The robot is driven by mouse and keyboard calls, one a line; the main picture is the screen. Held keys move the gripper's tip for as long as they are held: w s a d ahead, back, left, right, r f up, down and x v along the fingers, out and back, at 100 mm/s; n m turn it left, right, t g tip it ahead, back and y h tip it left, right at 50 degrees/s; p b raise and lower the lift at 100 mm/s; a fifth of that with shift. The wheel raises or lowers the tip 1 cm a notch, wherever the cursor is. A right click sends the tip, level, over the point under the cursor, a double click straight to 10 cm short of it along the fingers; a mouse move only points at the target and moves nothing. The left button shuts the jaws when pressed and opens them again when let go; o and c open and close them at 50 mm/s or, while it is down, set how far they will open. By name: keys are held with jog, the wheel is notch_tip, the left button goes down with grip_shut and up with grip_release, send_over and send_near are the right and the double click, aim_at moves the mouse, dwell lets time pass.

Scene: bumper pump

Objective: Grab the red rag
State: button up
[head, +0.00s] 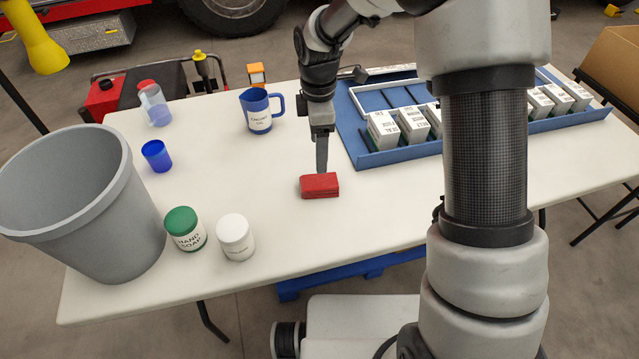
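The red rag (320,187) is a small folded block lying on the white table, near its middle. My gripper (321,170) points down from above, with its fingertips at the rag's upper back edge. The fingers appear edge-on as one dark grey strip, so the gap between them is hidden. I cannot tell whether they touch the rag or are just above or behind it.
A blue tray (372,159) with white boxes lies right of the rag. A blue pitcher (259,112) and small blue cup (156,156) stand left. A grey bin (120,230), green-lidded jar (185,229) and white jar (236,238) are at the front left. Table around the rag is clear.

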aim_at(319, 182)
notch_tip(319, 182, down, 12)
jog(key=shift+s+r+b, duration=0.1)
jog(key=shift+r+b, duration=0.15)
jog(key=shift+b, duration=0.7)
jog(key=c, duration=1.1)
jog(key=shift+r, duration=0.1)
jog(key=shift+c, duration=0.2)
